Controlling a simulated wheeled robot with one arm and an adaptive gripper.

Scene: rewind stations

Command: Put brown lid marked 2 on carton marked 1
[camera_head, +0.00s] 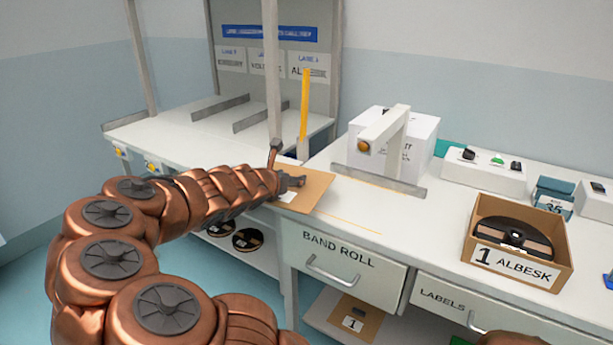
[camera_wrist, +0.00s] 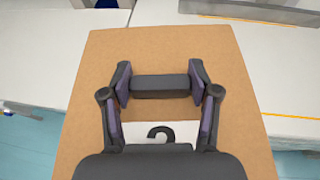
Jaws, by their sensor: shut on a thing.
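The brown lid (camera_head: 314,188) is a flat square board with a dark bar handle and a white label. In the wrist view the lid (camera_wrist: 240,130) shows a partly hidden 2 on its label. My gripper (camera_head: 287,181) is shut on the handle (camera_wrist: 160,87), one finger on each side. The lid is level, over the gap between the two benches; I cannot tell whether it touches a bench. The carton marked 1 (camera_head: 563,276) stands open on the right bench, labelled ALBESK, with a black reel (camera_head: 513,238) inside. It is well to the right of my gripper.
A grey-white stand (camera_head: 395,150) and a white box (camera_head: 421,145) stand on the bench between lid and carton. Another brown lid, marked 1 (camera_head: 371,322), lies on the shelf below. The bench is clear left of the carton.

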